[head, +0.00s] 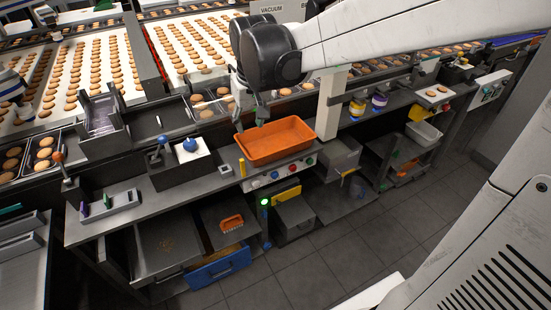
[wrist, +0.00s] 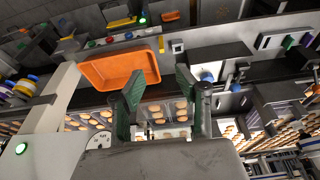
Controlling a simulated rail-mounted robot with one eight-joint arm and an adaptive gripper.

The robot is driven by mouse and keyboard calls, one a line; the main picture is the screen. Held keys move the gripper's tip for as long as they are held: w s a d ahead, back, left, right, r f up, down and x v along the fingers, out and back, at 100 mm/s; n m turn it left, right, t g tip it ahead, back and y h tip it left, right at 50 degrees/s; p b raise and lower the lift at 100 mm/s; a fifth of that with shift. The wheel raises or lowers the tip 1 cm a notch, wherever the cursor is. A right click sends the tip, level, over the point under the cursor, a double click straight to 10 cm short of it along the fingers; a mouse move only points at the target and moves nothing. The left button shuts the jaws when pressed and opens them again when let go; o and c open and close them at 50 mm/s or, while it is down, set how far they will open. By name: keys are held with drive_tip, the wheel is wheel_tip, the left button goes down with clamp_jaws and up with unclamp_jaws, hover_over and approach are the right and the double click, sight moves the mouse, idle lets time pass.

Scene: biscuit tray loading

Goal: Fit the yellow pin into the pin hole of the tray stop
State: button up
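The yellow pin (head: 242,167) stands upright on the counter, just left of the orange tray, in the head view. In the wrist view the yellow pin (wrist: 161,44) shows as a small sliver beside the tray's right end. A small pale block with a dark spot (wrist: 177,47) sits next to the pin; I cannot tell whether it is the tray stop, and no pin hole is clear. My gripper (head: 254,112) is above the counter's back edge, behind and above the pin. In the wrist view my gripper's green-padded fingers (wrist: 160,92) are spread with nothing between them.
The orange tray (head: 255,157) lies right of the pin. A box with a blue knob (head: 187,172) stands to the left. Biscuit conveyors (head: 190,72) run behind. Buttons (head: 310,161) line the counter's front.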

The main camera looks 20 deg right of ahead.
drive_tip(key=s+r+t, duration=0.1)
drive_tip(key=s+t, duration=0.2)
drive_tip(key=s, duration=1.5)
drive_tip(key=shift+s+r+t, duration=0.2)
drive_tip(key=shift+r+t, duration=0.2)
drive_tip(key=shift+o, duration=0.4)
drive_tip(key=shift+s+a+f, duration=0.1)
drive_tip(key=shift+s+f, duration=0.15)
drive_tip(key=shift+s, duration=0.4)
